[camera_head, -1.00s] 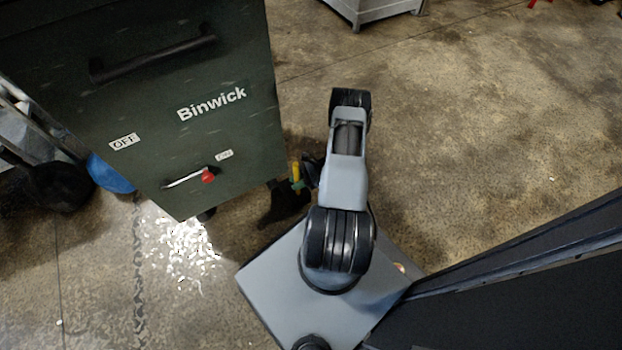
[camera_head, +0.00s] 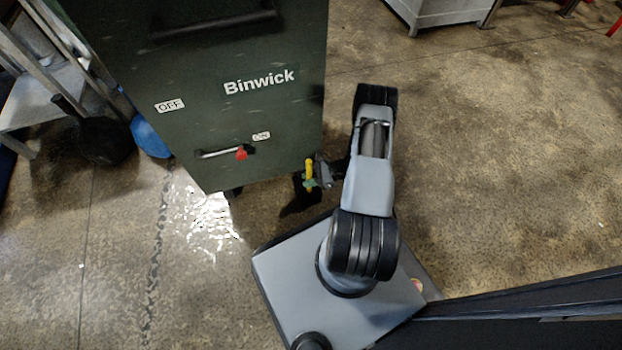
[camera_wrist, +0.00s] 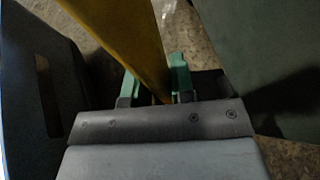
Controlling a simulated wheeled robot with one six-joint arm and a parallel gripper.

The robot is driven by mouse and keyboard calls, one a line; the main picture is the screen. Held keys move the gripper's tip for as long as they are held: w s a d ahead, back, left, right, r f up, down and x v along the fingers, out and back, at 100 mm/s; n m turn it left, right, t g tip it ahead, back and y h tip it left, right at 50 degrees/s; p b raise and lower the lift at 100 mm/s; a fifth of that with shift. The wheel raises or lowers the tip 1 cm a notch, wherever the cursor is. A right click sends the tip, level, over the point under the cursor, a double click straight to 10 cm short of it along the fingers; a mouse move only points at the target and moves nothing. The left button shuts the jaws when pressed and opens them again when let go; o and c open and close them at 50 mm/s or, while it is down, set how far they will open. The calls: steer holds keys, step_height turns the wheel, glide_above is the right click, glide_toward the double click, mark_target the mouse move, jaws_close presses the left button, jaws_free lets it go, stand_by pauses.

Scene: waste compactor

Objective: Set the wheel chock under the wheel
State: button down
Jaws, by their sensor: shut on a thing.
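My gripper (camera_head: 313,183) has green fingertips and is shut on a yellow wheel chock (camera_head: 309,168). In the wrist view the chock (camera_wrist: 128,38) is a long yellow piece between the two green fingers (camera_wrist: 155,84), running up and out of the picture. In the head view the gripper and chock are beside the lower right corner of the dark green Binwick compactor (camera_head: 240,130). A dark wheel (camera_head: 233,192) shows partly under its lower front edge. Other wheels are hidden or lost in shadow. Whether the chock touches the compactor or the floor, I cannot tell.
The compactor front has a lever with a red knob (camera_head: 242,153) between OFF and ON labels. A dark round object (camera_head: 100,140) and a blue object (camera_head: 151,138) are at its left. A grey bin (camera_head: 445,12) stands at the back. The concrete floor at right is clear.

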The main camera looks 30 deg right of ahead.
mark_target(306, 196)
steer(key=shift+f+b, duration=0.75)
steer(key=shift+f, duration=0.55)
steer(key=c, duration=1.4)
jaws_free()
steer(key=shift+f, duration=0.2)
steer(key=o, duration=0.4)
steer(key=shift+o, duration=0.2)
steer(key=shift+r, duration=0.1)
